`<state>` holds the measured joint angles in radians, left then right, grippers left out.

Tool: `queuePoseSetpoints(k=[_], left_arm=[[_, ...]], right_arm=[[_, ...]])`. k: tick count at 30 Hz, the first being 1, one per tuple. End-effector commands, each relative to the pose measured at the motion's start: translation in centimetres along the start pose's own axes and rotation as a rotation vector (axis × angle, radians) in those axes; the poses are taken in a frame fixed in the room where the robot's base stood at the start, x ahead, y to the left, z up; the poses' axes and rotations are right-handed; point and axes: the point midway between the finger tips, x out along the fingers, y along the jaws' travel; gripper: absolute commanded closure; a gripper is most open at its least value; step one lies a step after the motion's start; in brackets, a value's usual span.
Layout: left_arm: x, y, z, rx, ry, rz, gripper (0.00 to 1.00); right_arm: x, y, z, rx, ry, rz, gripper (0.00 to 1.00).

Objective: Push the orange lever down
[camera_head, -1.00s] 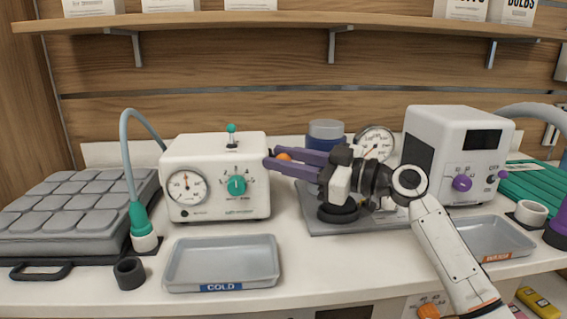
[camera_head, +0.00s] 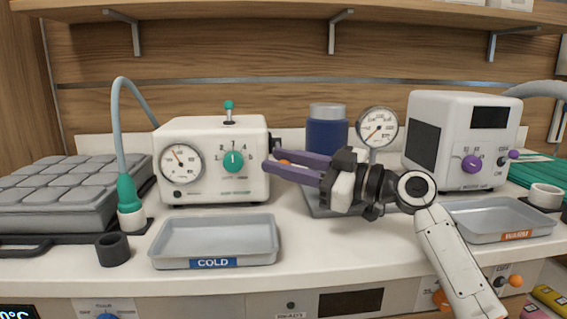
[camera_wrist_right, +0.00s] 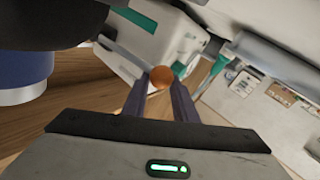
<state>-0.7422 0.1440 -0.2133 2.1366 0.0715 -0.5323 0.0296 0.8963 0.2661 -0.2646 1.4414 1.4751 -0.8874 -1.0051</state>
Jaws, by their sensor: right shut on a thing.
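The orange lever's round knob (camera_wrist_right: 162,77) shows between the two purple fingertips in the right wrist view. In the head view only a small orange part (camera_head: 285,161) shows between the fingers; the rest of the lever is hidden. My right gripper (camera_head: 269,160) reaches in from the right and is shut on the knob, its fingers pointing left. The tips are at the right side of the white dial box (camera_head: 212,190), which has a gauge and a green selector. My left gripper is not in view.
A blue canister (camera_head: 327,135) and a round gauge (camera_head: 377,128) stand behind my gripper. A white box with a purple knob (camera_head: 471,163) stands to the right. The COLD tray (camera_head: 214,264) lies in front, the WARM tray (camera_head: 515,237) at right. A shelf (camera_head: 250,12) runs above.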

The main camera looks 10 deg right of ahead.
Motion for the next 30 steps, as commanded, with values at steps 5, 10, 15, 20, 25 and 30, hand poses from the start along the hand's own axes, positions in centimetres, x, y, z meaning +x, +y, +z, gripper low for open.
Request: queuePoseSetpoints(k=[5, 10, 15, 20, 25, 30], left_arm=[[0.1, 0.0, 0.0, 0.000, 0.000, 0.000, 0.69], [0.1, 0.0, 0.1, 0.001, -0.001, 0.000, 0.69], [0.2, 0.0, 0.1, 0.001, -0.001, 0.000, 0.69], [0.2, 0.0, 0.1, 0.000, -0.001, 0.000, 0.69], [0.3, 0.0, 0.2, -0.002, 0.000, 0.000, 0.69], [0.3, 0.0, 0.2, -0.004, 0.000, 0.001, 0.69]], right_arm=[[-0.1, 0.3, 0.2, 0.001, -0.004, 0.007, 0.56], [-0.1, 0.2, 0.0, -0.001, -0.001, 0.006, 0.56], [-0.7, 0.3, 0.0, -0.002, 0.000, 0.007, 0.56], [-3.2, 0.3, 0.1, -0.003, -0.002, 0.008, 0.56], [-5.9, 0.2, 0.2, -0.001, -0.003, 0.008, 0.56], [-7.4, 0.2, 0.1, 0.000, -0.002, 0.007, 0.56]])
